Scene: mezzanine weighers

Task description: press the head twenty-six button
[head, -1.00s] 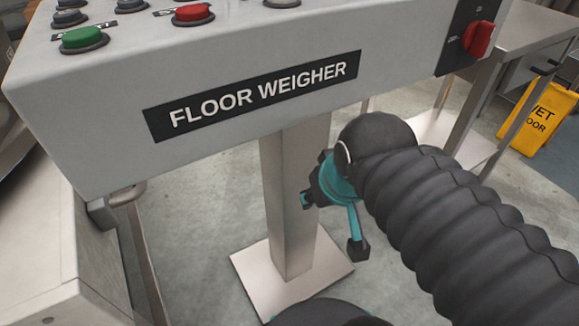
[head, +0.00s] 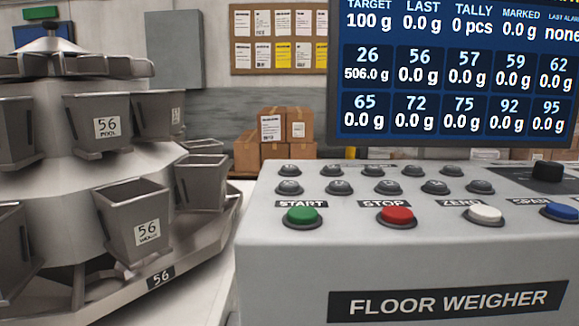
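The control panel (head: 275,262) with the FLOOR WEIGHER label (head: 448,301) stands at the right in the head view. On its top are two rows of small dark buttons with grey caps, a back row (head: 371,169) and a front row (head: 387,187). Their markings are too small to read, so I cannot tell which one is head twenty-six. The screen (head: 455,75) above the panel shows 26 at 506.0 g. The other listed heads read 0.0 g. My gripper is not in view.
In front of the small buttons are the green START (head: 302,215), red STOP (head: 397,215) and white ZERO (head: 485,214) buttons, with a blue button (head: 561,210) at the right. A weigher with steel buckets (head: 135,222) fills the left. Cardboard boxes (head: 273,150) stand behind.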

